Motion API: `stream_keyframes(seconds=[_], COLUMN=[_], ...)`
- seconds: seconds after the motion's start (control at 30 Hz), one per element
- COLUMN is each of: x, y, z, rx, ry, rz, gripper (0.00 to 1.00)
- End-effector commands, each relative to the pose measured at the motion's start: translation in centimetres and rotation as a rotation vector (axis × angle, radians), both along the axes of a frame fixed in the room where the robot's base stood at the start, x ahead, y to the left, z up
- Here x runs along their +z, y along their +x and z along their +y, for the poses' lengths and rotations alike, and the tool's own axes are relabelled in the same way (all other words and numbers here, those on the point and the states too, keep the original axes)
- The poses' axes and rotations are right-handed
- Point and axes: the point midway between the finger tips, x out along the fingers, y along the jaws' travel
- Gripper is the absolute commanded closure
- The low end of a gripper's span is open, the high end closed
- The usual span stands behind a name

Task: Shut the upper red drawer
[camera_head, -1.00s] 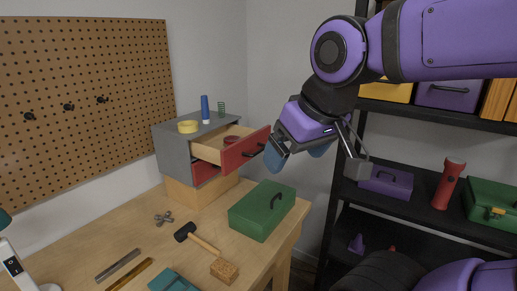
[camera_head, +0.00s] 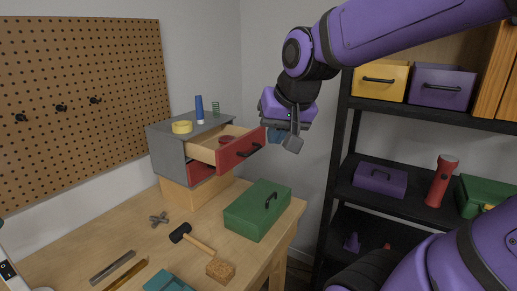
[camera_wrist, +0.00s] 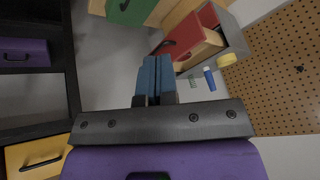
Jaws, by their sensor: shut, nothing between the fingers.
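The upper red drawer (camera_head: 240,148) is pulled out of a grey cabinet (camera_head: 168,155) at the back of the workbench. Its light wooden inside shows, with a small red round thing in it. The lower red drawer (camera_head: 200,172) sits in beneath, partly hidden. My gripper (camera_head: 274,135) is shut and empty, just right of the upper drawer's front in the head view; I cannot tell whether they touch there. In the wrist view my blue fingers (camera_wrist: 155,75) are together, and the upper drawer's front (camera_wrist: 183,38) with its black handle lies beyond them, apart.
A yellow tape roll (camera_head: 182,127), a blue-and-white bottle (camera_head: 199,110) and a green coil (camera_head: 215,109) stand on the cabinet. A green toolbox (camera_head: 245,220) and a mallet (camera_head: 192,238) lie on the bench (camera_head: 120,230). A black shelf rack (camera_head: 345,130) stands at the right.

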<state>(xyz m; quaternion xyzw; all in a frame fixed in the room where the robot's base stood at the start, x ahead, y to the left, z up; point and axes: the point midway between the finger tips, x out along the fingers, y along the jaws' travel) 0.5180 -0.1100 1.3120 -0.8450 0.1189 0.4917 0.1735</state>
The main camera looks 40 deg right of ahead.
Motion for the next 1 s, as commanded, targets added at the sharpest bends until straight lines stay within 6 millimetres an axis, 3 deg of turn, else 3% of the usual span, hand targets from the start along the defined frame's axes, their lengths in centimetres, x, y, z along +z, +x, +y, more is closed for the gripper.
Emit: stream_keyframes(seconds=[0.2,0.4,0.73,1.0], x=[-2.0,-3.7,-5.3,-8.4], y=[6.2,9.7,11.3,13.3], z=[-5.1,-9.0,-10.6,-11.2], rx=[-0.308,-0.511,-0.586,-0.584], ry=[0.115,0.184,0.21,0.209], rz=[-0.045,-0.089,-0.108,-0.106], gripper=[1.0,1.0,1.0,1.0])
